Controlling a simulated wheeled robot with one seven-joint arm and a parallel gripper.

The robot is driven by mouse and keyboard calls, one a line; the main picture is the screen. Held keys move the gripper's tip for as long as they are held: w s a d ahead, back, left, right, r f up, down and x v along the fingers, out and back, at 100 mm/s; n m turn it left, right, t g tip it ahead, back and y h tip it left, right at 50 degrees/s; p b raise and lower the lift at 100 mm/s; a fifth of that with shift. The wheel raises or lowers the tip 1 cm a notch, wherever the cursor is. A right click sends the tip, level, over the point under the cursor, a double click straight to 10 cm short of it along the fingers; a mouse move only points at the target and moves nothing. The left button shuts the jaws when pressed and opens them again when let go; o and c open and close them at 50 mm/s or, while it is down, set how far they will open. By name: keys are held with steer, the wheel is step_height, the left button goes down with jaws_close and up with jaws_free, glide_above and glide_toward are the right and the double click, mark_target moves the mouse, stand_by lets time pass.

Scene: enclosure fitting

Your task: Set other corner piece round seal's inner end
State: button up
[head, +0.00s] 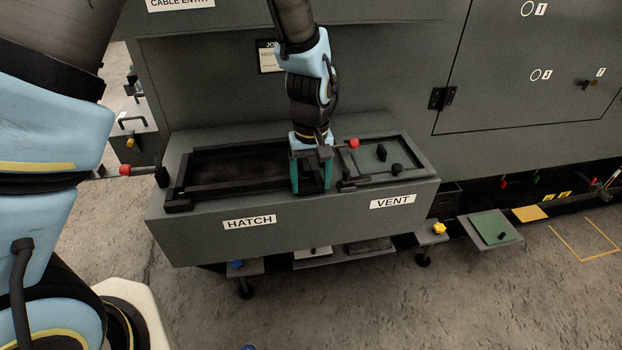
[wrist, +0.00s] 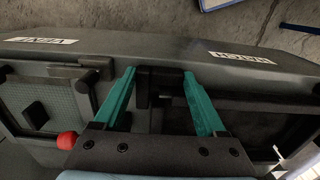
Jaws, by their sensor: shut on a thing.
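My gripper (head: 311,188) points down at the front right corner of the hatch opening, between the hatch and the vent. In the wrist view its teal fingers (wrist: 160,76) stand apart, shut on a small dark corner piece (wrist: 157,86). The piece is at the front rim; whether it touches the seal cannot be told. The black seal (head: 240,190) runs along the hatch opening's front edge, its right end hidden behind my gripper. Another black corner piece (head: 178,205) sits at the hatch's front left corner.
The vent panel (head: 375,165) with a red knob (head: 353,143) and black knobs lies close right of my gripper. A red-tipped handle (head: 125,170) sticks out at the left. A green plate (head: 492,229) and a yellow knob (head: 439,228) are lower right.

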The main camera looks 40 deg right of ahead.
mark_target(311, 185)
steer(key=shift+f, duration=0.15)
steer(key=o, duration=1.4)
step_height(311, 185, up, 12)
steer(key=b, duration=0.2)
steer(key=w+a+n, duration=0.1)
steer(key=w+a, duration=0.5)
steer(key=a, duration=0.3)
steer(key=w+a+n, duration=0.1)
steer(key=w+a, duration=0.4)
steer(key=a, duration=0.5)
steer(key=s+a+n+t, duration=0.1)
steer(key=a, duration=1.8)
steer(key=shift+n+t, duration=0.3)
steer(key=shift+n, duration=0.1)
